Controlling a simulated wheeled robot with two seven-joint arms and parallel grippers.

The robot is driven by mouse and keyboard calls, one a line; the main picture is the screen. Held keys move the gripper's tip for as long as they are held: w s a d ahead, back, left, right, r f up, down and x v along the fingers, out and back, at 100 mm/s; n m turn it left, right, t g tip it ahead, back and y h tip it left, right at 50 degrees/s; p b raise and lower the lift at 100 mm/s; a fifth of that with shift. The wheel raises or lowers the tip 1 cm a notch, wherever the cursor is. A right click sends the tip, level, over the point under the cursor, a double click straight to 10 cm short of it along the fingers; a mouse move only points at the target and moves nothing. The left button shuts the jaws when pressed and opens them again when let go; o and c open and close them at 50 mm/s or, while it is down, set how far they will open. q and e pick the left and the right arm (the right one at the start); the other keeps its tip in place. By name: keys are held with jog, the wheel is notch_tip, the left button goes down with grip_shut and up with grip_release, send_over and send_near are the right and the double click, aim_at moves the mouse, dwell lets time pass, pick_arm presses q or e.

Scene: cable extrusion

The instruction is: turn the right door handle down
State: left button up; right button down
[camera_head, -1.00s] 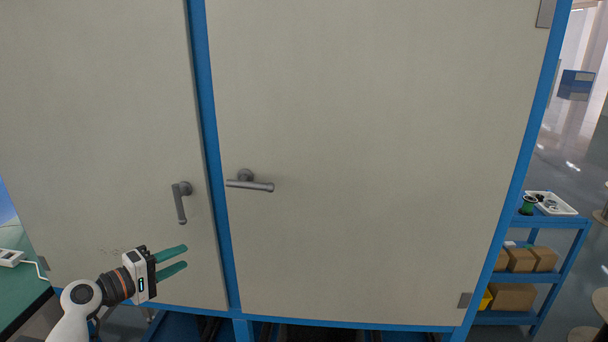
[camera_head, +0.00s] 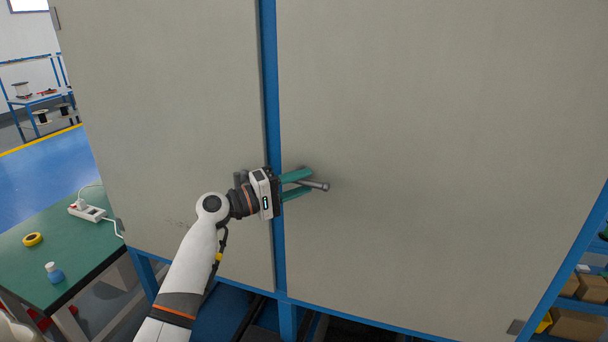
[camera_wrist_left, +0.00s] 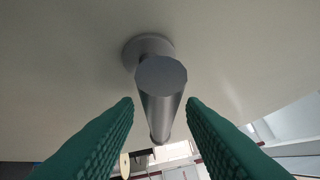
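The right door handle (camera_head: 322,186) is a grey lever, roughly level, with its free end pointing right. My left gripper (camera_head: 311,182) is at this lever, with one green finger above it and one below. In the left wrist view the handle (camera_wrist_left: 161,76) runs between the two fingers, with a visible gap on each side. The gripper is open around the lever and not clamped on it. In the head view the gripper hides most of the handle's base. My right gripper is out of view.
The left door handle (camera_head: 240,180) is mostly hidden behind my left wrist. A blue frame post (camera_head: 269,90) separates the two pale doors. A green table (camera_head: 60,240) with a power strip (camera_head: 88,211) stands at left. The right door's surface is clear.

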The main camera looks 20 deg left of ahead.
pick_arm(q)
jog(key=shift+w+d+r, duration=0.1)
jog(key=shift+w+d, duration=0.25)
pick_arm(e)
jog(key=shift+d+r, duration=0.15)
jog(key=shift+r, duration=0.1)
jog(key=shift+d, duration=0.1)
pick_arm(q)
grip_shut()
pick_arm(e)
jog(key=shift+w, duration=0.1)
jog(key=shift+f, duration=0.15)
